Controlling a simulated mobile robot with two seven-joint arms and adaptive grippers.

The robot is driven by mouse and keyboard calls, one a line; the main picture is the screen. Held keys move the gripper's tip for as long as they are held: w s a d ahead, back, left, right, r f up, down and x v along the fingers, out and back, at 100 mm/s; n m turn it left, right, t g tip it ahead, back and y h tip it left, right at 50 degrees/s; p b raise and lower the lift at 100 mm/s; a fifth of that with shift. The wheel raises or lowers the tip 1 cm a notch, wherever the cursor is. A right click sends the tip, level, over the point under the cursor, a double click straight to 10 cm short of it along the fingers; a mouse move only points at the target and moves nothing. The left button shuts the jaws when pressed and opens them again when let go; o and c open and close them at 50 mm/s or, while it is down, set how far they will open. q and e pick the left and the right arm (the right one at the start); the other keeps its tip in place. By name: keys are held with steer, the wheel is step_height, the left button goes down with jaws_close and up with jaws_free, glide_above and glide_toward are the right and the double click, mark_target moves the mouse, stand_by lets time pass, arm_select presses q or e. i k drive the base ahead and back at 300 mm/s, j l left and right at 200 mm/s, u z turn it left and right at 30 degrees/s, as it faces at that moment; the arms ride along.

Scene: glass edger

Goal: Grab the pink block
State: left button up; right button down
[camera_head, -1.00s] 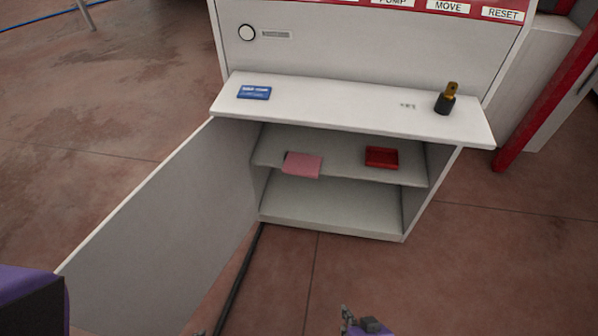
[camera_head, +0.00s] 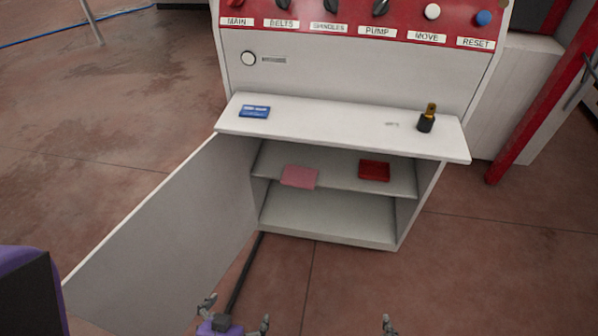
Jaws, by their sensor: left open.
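The pink block (camera_head: 299,177) is a flat piece lying on the middle shelf inside the open cabinet (camera_head: 330,220), near the left side and at the shelf's front edge. My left gripper (camera_head: 236,311) is at the bottom of the view, in front of and below the cabinet. Its two fingers are spread apart with nothing between them, well short of the pink block. Only a fingertip of my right gripper (camera_head: 388,325) shows at the bottom edge, so its jaw is hidden.
A red tray (camera_head: 374,171) sits right of the block on the same shelf. The white ledge (camera_head: 330,128) above carries a blue card (camera_head: 254,112) and a dark bottle-like object (camera_head: 426,119). The open door (camera_head: 170,230) stands out on the left. The control panel (camera_head: 350,22) is above.

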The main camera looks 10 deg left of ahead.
mark_target(294, 176)
steer(key=i+l+u, duration=0.3)
steer(key=i+l, duration=0.3)
steer(key=i+l+u, duration=0.25)
steer(key=i+l, duration=0.3)
steer(key=l, duration=0.25)
